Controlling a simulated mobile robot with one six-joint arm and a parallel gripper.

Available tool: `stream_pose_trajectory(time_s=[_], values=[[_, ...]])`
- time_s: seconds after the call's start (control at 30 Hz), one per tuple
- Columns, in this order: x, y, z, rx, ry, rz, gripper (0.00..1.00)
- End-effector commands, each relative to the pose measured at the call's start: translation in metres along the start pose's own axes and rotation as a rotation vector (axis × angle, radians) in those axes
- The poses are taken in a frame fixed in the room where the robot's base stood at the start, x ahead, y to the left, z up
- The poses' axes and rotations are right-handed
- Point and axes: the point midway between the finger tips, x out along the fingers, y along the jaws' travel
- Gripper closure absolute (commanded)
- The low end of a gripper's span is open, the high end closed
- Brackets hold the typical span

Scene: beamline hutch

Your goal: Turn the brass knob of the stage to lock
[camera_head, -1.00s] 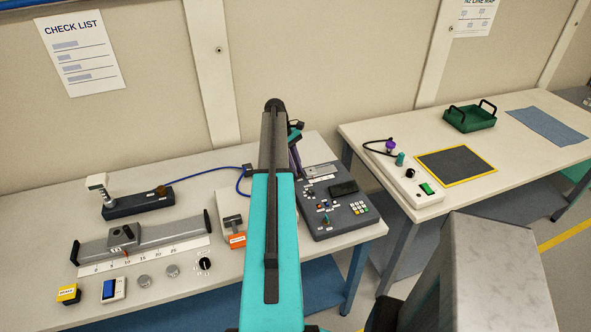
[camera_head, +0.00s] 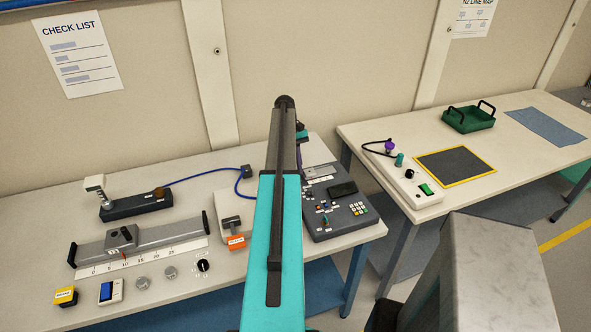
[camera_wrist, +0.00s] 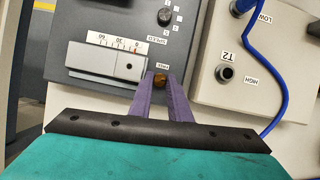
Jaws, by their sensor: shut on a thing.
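In the wrist view, the two purple fingers of my gripper (camera_wrist: 160,88) are shut on a small brass knob (camera_wrist: 160,72). The knob sits at the end of a small grey slide stage (camera_wrist: 100,63) on a dark grey panel. A white scale (camera_wrist: 117,41) with a red mark near 0 lies along the stage. A small label beside the knob is too small to read surely. The knob's exact turn cannot be told. In the head view, my arm hides the knob and the fingers; the grey panel (camera_head: 350,215) shows to its right.
A pale box (camera_wrist: 235,95) with a T2 port and a blue cable (camera_wrist: 284,85) stands close beside the panel. A long rail (camera_head: 170,237) with a scale lies on the left bench. A green tray (camera_head: 468,120) is on the right bench.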

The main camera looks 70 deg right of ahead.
Motion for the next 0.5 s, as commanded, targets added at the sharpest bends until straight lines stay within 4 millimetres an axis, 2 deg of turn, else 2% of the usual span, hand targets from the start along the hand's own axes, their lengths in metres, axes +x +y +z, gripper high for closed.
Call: stream_pose_trajectory(time_s=[0.17, 0.2, 0.3, 0.5], values=[[-0.0003, -0.0006, -0.0005, -0.002, 0.002, -0.001, 1.00], [-0.0004, -0.0006, -0.0005, -0.002, 0.002, 0.000, 0.78], [-0.0003, -0.0002, -0.0003, -0.002, 0.001, 0.001, 0.65], [-0.0004, 0.0019, -0.0001, 0.000, 0.002, 0.004, 0.65]])
